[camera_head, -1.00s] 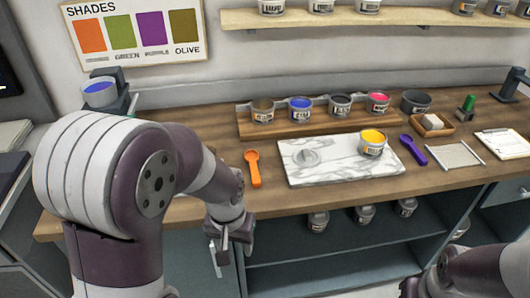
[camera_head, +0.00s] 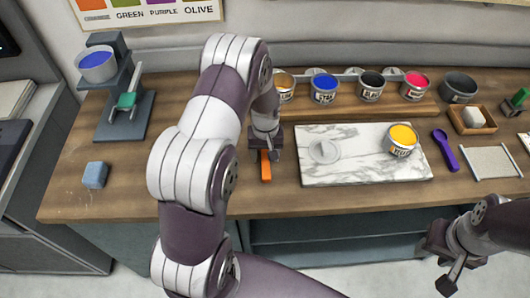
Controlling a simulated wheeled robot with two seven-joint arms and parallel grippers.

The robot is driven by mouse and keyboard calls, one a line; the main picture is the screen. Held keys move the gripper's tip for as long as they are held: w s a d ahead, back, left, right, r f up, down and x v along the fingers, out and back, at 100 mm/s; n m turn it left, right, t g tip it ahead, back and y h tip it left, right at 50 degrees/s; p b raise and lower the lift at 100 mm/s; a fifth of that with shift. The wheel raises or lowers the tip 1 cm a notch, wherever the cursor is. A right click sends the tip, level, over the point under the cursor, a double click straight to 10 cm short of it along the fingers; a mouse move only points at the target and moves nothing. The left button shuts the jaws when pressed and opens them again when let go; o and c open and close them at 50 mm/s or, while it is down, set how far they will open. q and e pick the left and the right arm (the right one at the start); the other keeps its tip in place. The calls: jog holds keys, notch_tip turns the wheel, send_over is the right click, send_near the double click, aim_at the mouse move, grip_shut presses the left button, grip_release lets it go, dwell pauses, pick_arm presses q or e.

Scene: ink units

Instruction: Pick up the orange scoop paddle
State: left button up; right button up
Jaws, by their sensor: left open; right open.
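The orange scoop paddle (camera_head: 265,172) lies on the wooden counter, left of the marble slab. Its handle shows; its upper, round end is hidden behind my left gripper. My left gripper (camera_head: 268,155) is open and points down at the paddle, over its upper part. I cannot tell whether the fingers touch it or how they sit around it. My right gripper (camera_head: 443,270) is open and empty, low at the right, in front of the counter and away from the paddle.
The marble slab (camera_head: 350,168) holds a yellow ink can (camera_head: 402,140) and a clear disc. A wooden riser (camera_head: 350,117) with several ink cans stands behind. A purple scoop (camera_head: 446,152) lies right. A blue block (camera_head: 95,175) and a stand (camera_head: 125,115) are at the left.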

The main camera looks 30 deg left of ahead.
aim_at(267, 159)
pick_arm(q)
jog(key=shift+w+f, duration=0.15)
jog(key=shift+f, duration=0.3)
jog(key=shift+r, duration=0.1)
jog(key=shift+s, duration=0.25)
jog(key=c, duration=0.4)
grip_shut()
jog(key=shift+r, duration=0.1)
jog(key=shift+w+r+b, duration=0.15)
jog(key=shift+r+b, duration=0.2)
jog(key=shift+r, duration=0.2)
jog(key=r, duration=0.1)
jog(key=r+b, duration=0.1)
jog(key=r, duration=0.1)
jog(key=shift+d, duration=0.3)
jog(key=s+d+r+b, duration=0.2)
jog(key=d+r, duration=0.4)
jog(key=d, duration=0.5)
jog(key=shift+r, duration=0.4)
